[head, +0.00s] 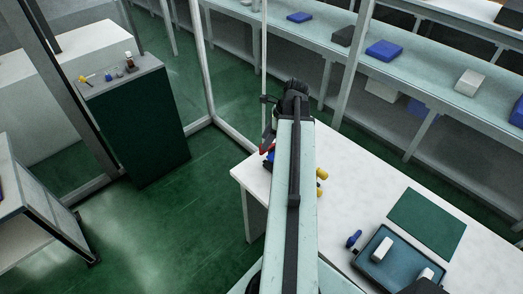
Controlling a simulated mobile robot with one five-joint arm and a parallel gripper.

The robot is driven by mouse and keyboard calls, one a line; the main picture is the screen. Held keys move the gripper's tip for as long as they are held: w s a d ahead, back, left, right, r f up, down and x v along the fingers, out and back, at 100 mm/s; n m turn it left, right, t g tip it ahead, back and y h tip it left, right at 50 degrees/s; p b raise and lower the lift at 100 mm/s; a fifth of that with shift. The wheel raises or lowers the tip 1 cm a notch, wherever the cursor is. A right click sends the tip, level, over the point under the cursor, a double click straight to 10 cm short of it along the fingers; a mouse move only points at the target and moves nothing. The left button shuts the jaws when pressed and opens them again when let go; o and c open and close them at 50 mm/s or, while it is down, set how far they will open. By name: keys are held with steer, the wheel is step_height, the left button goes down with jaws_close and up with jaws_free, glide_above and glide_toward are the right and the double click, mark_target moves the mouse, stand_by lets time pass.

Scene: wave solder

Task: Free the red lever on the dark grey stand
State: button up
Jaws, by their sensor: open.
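A small red piece (266,148), which looks like the red lever, shows just left of my arm at the far left corner of the white table. Something dark and blue lies close beside it; the dark grey stand is mostly hidden behind my arm and I cannot make out its shape. My gripper (267,127) hangs at the far end of my arm, just above the red piece in the picture. It is open. It is small and partly hidden, and I cannot tell whether it touches the lever.
The white table (345,185) holds yellow pieces (321,181) right of my arm, a blue-handled tool (354,239), a dark tray (362,270) with white blocks and a green mat (428,222). A dark green cabinet (130,125) bears small items. Frame posts stand behind; green floor is open at left.

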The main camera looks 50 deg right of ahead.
steer(key=b+x, duration=0.2)
steer(key=x, duration=0.2)
steer(key=shift+f+b, duration=0.2)
steer(key=shift+b, duration=0.15)
steer(key=shift+r, duration=0.15)
steer(key=shift+c, duration=0.4)
jaws_close()
stand_by(0.5)
